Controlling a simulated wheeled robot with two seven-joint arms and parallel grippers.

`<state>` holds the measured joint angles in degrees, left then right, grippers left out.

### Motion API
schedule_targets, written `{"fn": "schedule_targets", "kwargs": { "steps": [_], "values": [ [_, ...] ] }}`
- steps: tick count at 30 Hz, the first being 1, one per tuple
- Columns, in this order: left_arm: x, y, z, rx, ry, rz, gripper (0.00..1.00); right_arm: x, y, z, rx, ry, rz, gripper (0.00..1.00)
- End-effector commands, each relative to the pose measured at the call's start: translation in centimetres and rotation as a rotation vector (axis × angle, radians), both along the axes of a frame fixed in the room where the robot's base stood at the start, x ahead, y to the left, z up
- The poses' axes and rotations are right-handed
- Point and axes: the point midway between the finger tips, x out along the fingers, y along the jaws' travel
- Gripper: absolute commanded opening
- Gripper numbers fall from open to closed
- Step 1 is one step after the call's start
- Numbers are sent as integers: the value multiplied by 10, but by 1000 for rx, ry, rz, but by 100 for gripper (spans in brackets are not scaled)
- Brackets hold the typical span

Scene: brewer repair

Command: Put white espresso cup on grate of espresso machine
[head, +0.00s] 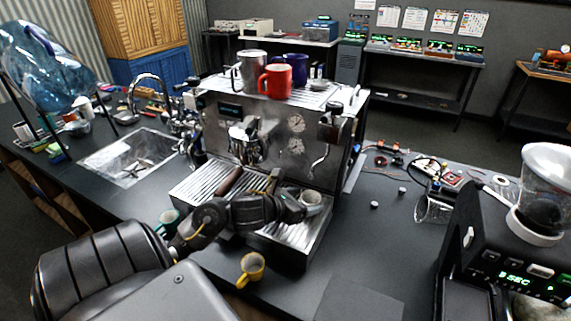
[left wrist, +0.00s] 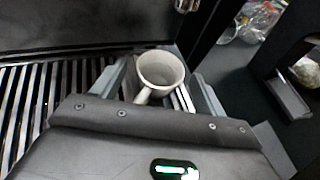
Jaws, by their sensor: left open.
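The white espresso cup (head: 311,197) stands upright on the right part of the slatted drip grate (head: 196,186) of the espresso machine (head: 270,132). In the left wrist view the cup (left wrist: 161,70) shows its open rim, with its handle pointing toward my gripper. The grate (left wrist: 40,85) shows there too. My left gripper (head: 304,203) reaches over the grate from the left. In the left wrist view its fingers (left wrist: 158,88) are open, one on each side of the cup. Whether they touch it is unclear. My right gripper is not in view.
A yellow cup (head: 251,268) and a teal cup (head: 168,222) stand on the counter before the machine. Red (head: 276,81) and metal mugs (head: 250,70) stand on top of it. A sink (head: 127,158) is left; a grinder (head: 520,250) is right.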

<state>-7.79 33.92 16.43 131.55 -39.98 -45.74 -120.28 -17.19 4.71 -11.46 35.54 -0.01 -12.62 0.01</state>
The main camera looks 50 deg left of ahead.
Motion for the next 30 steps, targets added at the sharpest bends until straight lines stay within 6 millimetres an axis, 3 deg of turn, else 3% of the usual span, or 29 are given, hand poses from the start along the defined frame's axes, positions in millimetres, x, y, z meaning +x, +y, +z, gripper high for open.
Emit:
{"fn": "schedule_targets", "kwargs": {
  "steps": [9, 12, 18, 30],
  "values": [
    [-67, 2, 25, 6, 3, -6, 73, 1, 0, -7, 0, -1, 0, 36],
    [-78, 2, 35, -2, 12, -6, 73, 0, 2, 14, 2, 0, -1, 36],
    [-102, -10, 17, 66, 83, -87, 73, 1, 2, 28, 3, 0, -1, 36],
    [-106, -11, 15, 68, 80, -94, 73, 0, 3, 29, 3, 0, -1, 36]
  ]
}}
